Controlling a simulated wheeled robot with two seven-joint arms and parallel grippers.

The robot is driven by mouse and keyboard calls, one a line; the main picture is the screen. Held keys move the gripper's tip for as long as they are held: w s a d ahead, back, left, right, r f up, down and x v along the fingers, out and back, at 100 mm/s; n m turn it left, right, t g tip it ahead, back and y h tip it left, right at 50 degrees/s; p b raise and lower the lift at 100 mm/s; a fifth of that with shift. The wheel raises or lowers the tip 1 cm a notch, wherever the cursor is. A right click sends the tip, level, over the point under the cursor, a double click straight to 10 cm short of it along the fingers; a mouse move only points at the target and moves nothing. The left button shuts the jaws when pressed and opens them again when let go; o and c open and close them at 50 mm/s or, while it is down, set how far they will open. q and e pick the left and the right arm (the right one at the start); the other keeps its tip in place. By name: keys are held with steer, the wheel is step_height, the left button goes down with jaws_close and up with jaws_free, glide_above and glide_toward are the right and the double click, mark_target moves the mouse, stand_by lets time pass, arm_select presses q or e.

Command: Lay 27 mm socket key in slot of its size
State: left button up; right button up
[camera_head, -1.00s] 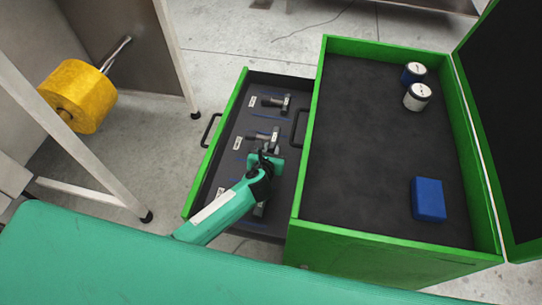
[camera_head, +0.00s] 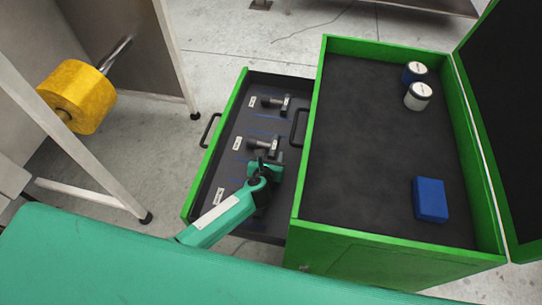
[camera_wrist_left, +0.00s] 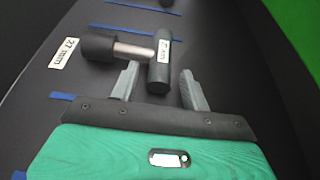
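A socket key (camera_head: 262,143) with a black head, metal shaft and black crossbar lies in the middle of the open drawer (camera_head: 232,170). In the left wrist view this key (camera_wrist_left: 131,51) lies between two blue lines, its head beside the printed "27 mm" label (camera_wrist_left: 66,53). A small tag on its crossbar is too blurred to read. My left gripper (camera_head: 274,160) is over the drawer, at the near end of the crossbar. In the wrist view the fingers (camera_wrist_left: 160,84) are open, one on each side of the crossbar's end, with gaps visible. My right gripper is not in view.
Another key (camera_head: 276,103) lies farther back in the drawer. A nearer label (camera_head: 219,197) marks a slot partly hidden by my arm. The green cabinet top (camera_head: 370,150) right of the drawer holds two jars (camera_head: 417,95) and a blue box (camera_head: 429,200); its middle is clear.

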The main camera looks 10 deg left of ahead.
arm_select(q)
steer(key=shift+r, duration=0.25)
steer(key=shift+s, duration=0.35)
steer(key=v, duration=1.1)
steer(key=shift+s+r, duration=0.1)
steer(key=shift+r, duration=0.05)
